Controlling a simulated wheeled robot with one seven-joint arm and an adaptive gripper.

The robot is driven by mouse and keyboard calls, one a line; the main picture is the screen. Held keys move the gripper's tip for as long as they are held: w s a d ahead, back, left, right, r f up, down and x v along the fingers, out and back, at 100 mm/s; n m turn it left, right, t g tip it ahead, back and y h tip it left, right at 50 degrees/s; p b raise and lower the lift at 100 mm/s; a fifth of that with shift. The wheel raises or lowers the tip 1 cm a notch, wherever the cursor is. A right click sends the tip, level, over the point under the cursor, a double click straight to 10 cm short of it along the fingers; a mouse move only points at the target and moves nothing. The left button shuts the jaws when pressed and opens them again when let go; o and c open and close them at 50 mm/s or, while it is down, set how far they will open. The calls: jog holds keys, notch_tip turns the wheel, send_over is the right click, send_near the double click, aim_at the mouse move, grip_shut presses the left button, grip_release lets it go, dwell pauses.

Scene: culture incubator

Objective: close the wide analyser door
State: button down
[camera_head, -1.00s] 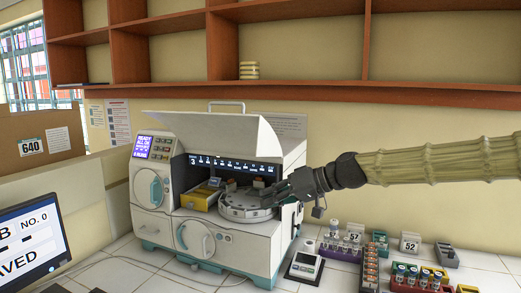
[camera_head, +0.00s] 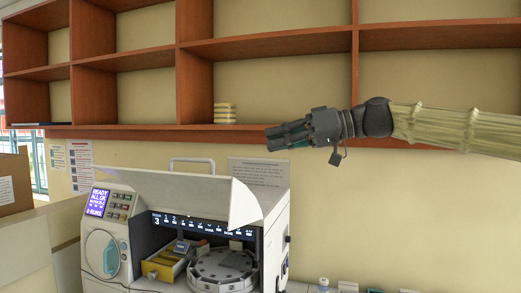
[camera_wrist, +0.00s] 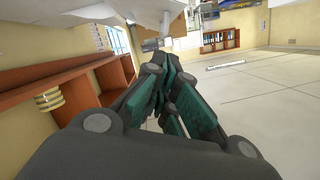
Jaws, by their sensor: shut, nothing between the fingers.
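The wide analyser door (camera_head: 180,190) is a pale panel hinged along the top of the white analyser (camera_head: 272,245). It is raised and tilts out toward the front, leaving the bay below open. Inside the bay show a round grey carousel (camera_head: 222,270) and a yellow drawer (camera_head: 164,264). My gripper (camera_head: 272,138) is shut and empty. In the head view it is above and to the right of the door, apart from it, pointing left. The closed fingers also show in the wrist view (camera_wrist: 168,72). The analyser's lower front is cut off by the picture edge.
Brown wall shelves (camera_head: 300,130) run behind and above the analyser, close to my gripper in the picture, with a stack of yellowish dishes (camera_head: 225,114) on one. A handle (camera_head: 192,162) stands up on the analyser's top.

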jog(key=s+a+p, duration=0.1)
jog(key=s+a, duration=0.1)
jog(key=a, duration=0.1)
jog(key=p, duration=0.3)
send_near(213, 165)
jog(key=w+a+r, duration=0.2)
jog(key=w+a, duration=0.1)
jog(key=shift+r, duration=0.3)
jog(key=shift+s+a+f+p, duration=0.35)
jog(key=shift+s+f+p, duration=0.05)
jog(key=shift+s+p, duration=0.2)
jog(key=shift+s+a+f+p, duration=0.3)
jog(key=shift+s+f+p, duration=0.15)
jog(key=shift+s+p, duration=0.1)
jog(key=shift+w+f+p, duration=0.15)
jog(key=shift+f+p, duration=0.25)
jog(key=shift+f, duration=0.55)
jog(key=shift+s+a, duration=0.1)
jog(key=shift+s, duration=0.2)
jog(key=shift+w+f, duration=0.1)
jog(key=shift+f, duration=0.05)
jog(key=shift+f, duration=0.1)
